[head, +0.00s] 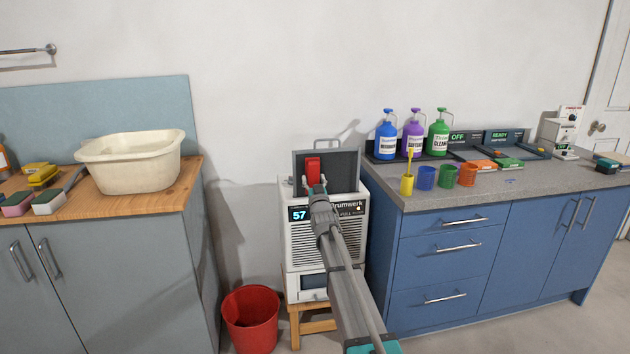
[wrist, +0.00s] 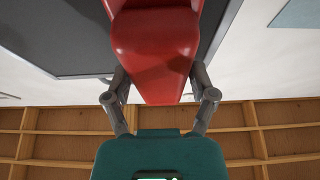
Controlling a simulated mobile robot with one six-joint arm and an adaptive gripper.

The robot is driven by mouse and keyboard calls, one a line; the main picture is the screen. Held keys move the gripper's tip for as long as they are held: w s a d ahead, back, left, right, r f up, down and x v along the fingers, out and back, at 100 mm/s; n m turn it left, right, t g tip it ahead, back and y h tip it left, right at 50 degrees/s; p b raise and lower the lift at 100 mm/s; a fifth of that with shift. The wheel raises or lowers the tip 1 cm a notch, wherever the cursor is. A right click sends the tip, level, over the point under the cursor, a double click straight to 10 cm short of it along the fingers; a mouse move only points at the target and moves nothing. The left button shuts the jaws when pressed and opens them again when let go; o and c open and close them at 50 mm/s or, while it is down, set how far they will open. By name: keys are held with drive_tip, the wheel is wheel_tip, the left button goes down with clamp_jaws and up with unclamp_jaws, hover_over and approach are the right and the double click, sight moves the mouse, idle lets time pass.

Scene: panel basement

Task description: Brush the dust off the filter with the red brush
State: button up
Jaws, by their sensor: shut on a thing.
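The filter (head: 342,163) is a dark grey framed panel with a handle on top, upright at the top of the white machine (head: 300,250). The red brush (head: 312,168) is held in front of the filter's left half. My gripper (head: 316,189) is shut on it from below. In the wrist view the red brush (wrist: 155,50) sits between the two fingers, with the filter (wrist: 55,35) behind it on the left. The brush's far end is cut off there, and I cannot tell whether the bristles touch the filter. I cannot make out dust.
The machine stands on a wooden stool (head: 312,325) with a red bucket (head: 251,320) to its left. A blue cabinet (head: 480,260) with bottles and coloured cups is close on the right. A wooden counter (head: 190,180) with a cream basin (head: 132,165) is on the left.

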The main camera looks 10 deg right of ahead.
drive_tip(key=shift+a, duration=0.85)
drive_tip(key=shift+r, duration=0.1)
drive_tip(key=shift+w+r+p, duration=0.1)
drive_tip(key=shift+r+p, duration=0.75)
drive_tip(key=shift+p, duration=0.05)
drive_tip(key=shift+d, duration=0.15)
drive_tip(key=shift+d+f, duration=0.1)
drive_tip(key=shift+d, duration=1.7)
drive_tip(key=shift+d, duration=1.9)
